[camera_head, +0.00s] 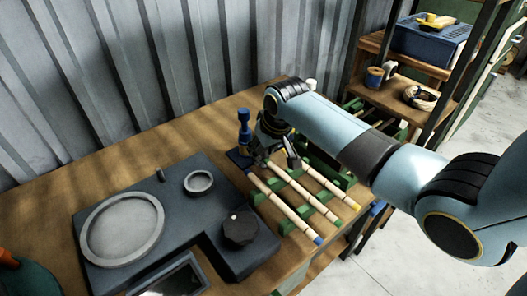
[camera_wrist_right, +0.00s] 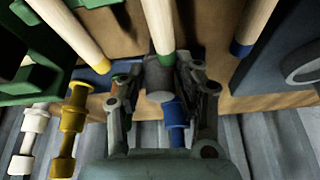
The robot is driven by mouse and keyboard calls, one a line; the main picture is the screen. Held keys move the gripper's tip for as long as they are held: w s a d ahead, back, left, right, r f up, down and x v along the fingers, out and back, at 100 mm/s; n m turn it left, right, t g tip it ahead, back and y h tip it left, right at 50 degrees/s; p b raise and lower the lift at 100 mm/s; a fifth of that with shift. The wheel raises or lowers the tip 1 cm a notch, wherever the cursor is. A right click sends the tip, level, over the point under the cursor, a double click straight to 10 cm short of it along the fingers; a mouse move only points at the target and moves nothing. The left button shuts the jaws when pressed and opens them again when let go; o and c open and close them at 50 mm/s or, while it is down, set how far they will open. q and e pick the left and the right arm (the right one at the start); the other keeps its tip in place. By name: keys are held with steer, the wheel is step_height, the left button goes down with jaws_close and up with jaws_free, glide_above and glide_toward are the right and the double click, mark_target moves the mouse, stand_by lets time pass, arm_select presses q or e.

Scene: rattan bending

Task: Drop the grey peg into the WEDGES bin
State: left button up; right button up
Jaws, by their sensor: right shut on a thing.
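My right gripper (camera_head: 277,160) is over the far end of the rattan poles in the head view. The grey peg cannot be made out in the head view. No bin with a readable WEDGES label shows. My left gripper is not in view.
A blue peg (camera_head: 243,130) stands beside my right gripper. Yellow (camera_wrist_right: 70,120) and white (camera_wrist_right: 28,140) pegs show in the wrist view. Poles lie across green holders (camera_head: 323,212). A dark machine (camera_head: 150,185) fills the bench's left. A blue bin (camera_head: 425,45) is on the shelf.

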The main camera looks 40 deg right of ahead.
steer(key=shift+f, duration=0.2)
steer(key=o, duration=0.9)
steer(key=shift+o, duration=0.2)
